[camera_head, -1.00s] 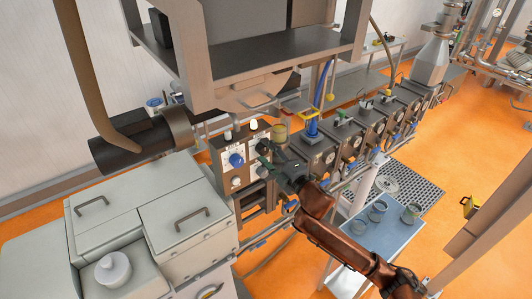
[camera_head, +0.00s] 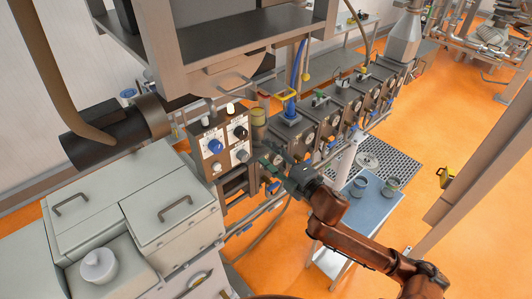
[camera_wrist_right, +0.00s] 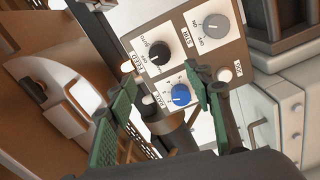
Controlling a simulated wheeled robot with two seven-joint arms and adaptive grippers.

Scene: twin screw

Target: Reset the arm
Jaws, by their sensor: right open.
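My right arm comes in from the lower right in the head view. Its gripper (camera_head: 269,164) is just right of and below the control panel (camera_head: 227,127), apart from it. In the right wrist view the gripper (camera_wrist_right: 163,62) is open, with green-padded fingers spread and nothing between them but the view of the panel behind. The panel carries a blue knob (camera_wrist_right: 181,94), a black knob (camera_wrist_right: 159,53) and a grey knob (camera_wrist_right: 216,26). My left gripper is not in view.
A row of machine barrel modules (camera_head: 335,108) runs to the back right. A blue-topped table (camera_head: 365,210) with glass beakers (camera_head: 360,182) stands beside my right arm. White cabinets (camera_head: 150,200) are at the left. Orange floor is open at the right.

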